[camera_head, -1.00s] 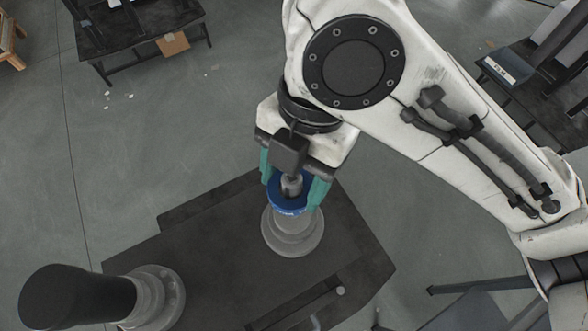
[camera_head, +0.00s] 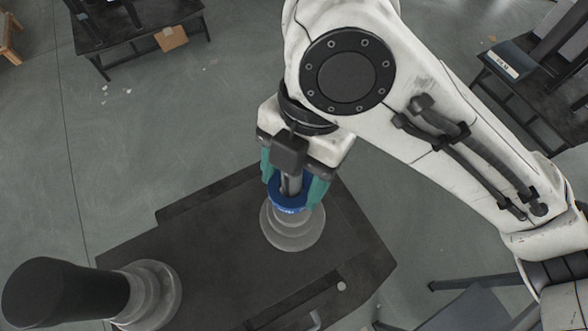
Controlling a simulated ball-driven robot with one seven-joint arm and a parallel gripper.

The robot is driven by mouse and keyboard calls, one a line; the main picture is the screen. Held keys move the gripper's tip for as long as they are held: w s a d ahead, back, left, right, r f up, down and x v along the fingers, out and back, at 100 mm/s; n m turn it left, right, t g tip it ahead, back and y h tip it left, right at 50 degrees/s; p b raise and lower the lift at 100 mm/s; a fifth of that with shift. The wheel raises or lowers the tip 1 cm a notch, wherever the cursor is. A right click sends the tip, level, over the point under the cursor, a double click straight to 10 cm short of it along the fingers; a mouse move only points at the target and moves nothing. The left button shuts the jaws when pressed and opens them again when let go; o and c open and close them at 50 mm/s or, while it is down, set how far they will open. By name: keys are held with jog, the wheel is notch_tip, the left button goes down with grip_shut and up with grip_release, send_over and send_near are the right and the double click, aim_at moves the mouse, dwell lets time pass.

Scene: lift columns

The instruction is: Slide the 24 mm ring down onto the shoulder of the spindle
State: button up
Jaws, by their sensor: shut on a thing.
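The blue ring (camera_head: 290,208) is around the grey spindle post (camera_head: 291,184), which shows through the ring's hole. My gripper (camera_head: 294,190) has teal fingers on either side of the ring and is shut on it. The spindle's stepped round base (camera_head: 293,237) stands on the dark plate, directly below the ring. The ring looks roughly level. The shoulder is mostly hidden under the ring, so I cannot tell whether they touch.
The dark plate (camera_head: 220,255) carries a wide black column (camera_head: 65,293) on a grey stepped base at the lower left. A slot and a small metal handle (camera_head: 316,319) lie at the front. Dark tables stand at the upper left and right.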

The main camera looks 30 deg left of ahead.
jog(key=o, duration=1.2)
jog(key=v, duration=1.1)
jog(key=shift+f, duration=0.1)
